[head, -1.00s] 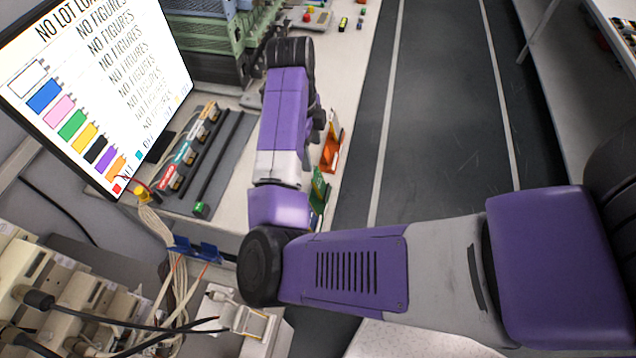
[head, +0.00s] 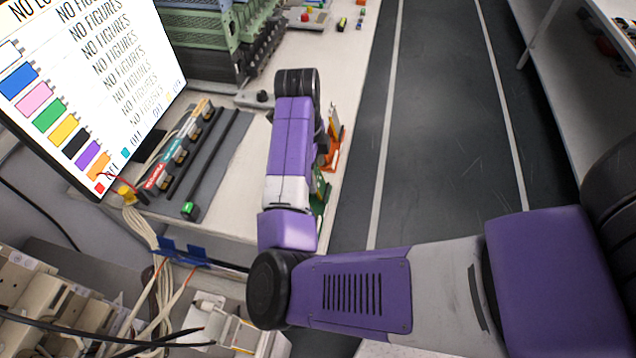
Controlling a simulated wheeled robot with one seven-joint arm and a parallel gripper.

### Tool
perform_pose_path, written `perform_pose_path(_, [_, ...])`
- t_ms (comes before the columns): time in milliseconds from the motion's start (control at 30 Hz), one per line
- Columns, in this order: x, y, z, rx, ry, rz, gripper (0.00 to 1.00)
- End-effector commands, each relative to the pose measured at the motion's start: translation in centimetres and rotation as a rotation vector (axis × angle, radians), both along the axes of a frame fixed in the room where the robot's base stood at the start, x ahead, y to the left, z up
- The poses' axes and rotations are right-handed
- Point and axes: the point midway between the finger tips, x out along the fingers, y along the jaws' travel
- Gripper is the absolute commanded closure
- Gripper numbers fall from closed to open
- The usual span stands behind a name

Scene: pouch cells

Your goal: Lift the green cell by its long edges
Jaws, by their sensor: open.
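A green piece (head: 319,191) shows at the right edge of the bench, mostly behind my purple forearm. I cannot tell whether it is the green cell. An orange piece (head: 334,152) stands just beyond it, also partly covered by my arm. My forearm reaches over the bench edge, and its black joint is at the far end. My gripper's fingers are hidden behind the forearm, so their place relative to the green piece does not show.
A monitor (head: 95,75) with a coloured cell list stands at the left. A dark rail fixture (head: 215,160) lies on the pale bench (head: 240,185). Green racks (head: 215,50) stand behind. Cables and pale modules fill the lower left. The dark floor lane (head: 440,130) is clear.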

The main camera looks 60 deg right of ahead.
Motion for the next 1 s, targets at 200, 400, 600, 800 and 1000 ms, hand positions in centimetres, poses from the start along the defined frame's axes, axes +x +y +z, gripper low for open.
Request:
perform_pose_path(200, [0.0,0.0,0.0,0.0,0.0,0.0,0.35])
perform_pose_path(400, [0.0,0.0,0.0,0.0,-0.001,0.0,0.74])
perform_pose_path(600, [0.1,0.0,0.3,0.0,-0.001,0.0,0.74])
perform_pose_path(800, [0.3,0.1,1.2,0.001,-0.002,0.001,0.74])
perform_pose_path(1000, [0.6,0.2,2.3,0.001,-0.002,0.001,0.74])
